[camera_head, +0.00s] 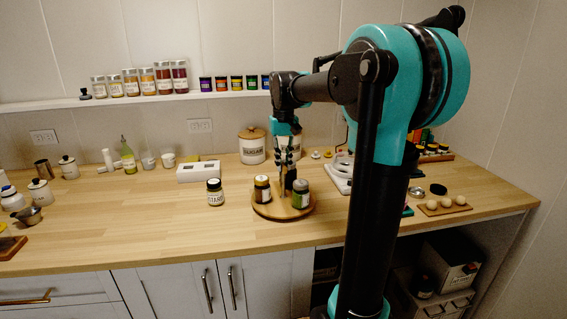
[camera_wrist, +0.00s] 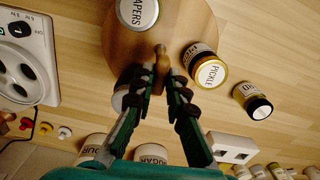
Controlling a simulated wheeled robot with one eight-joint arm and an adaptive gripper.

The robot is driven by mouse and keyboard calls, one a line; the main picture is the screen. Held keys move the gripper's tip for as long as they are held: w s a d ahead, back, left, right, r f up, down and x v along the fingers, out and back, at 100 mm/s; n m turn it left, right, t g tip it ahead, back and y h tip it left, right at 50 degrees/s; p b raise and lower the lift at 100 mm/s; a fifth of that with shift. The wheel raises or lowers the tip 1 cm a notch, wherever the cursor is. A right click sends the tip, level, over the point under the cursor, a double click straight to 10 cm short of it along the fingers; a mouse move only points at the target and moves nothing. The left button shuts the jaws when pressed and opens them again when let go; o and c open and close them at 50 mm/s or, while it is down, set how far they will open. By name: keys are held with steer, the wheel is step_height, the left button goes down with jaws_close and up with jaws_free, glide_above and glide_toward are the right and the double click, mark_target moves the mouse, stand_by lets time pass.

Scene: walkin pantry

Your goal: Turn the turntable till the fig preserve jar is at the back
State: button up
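The round wooden turntable (camera_head: 271,213) stands on the counter; it also shows in the wrist view (camera_wrist: 185,27). A grey-lidded capers jar (camera_head: 300,194) is at its front right, and a pickle jar (camera_head: 262,190) is at its left; their lids read in the wrist view (camera_wrist: 137,12) (camera_wrist: 210,73). A third jar (camera_wrist: 120,98) at the back right is mostly hidden behind a finger; its label cannot be read, and no fig label shows. My gripper (camera_wrist: 159,76) points down over the turntable's middle, its fingers apart on either side of the wooden centre knob (camera_wrist: 161,58).
A mustard jar (camera_head: 215,192) stands on the counter left of the turntable.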

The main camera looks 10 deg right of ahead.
jaws_close()
steer(key=n, duration=0.4)
steer(key=shift+n, duration=0.4)
steer(key=o, duration=0.7)
jaws_free()
steer(key=shift+o, duration=0.2)
step_height(320, 180, up, 12)
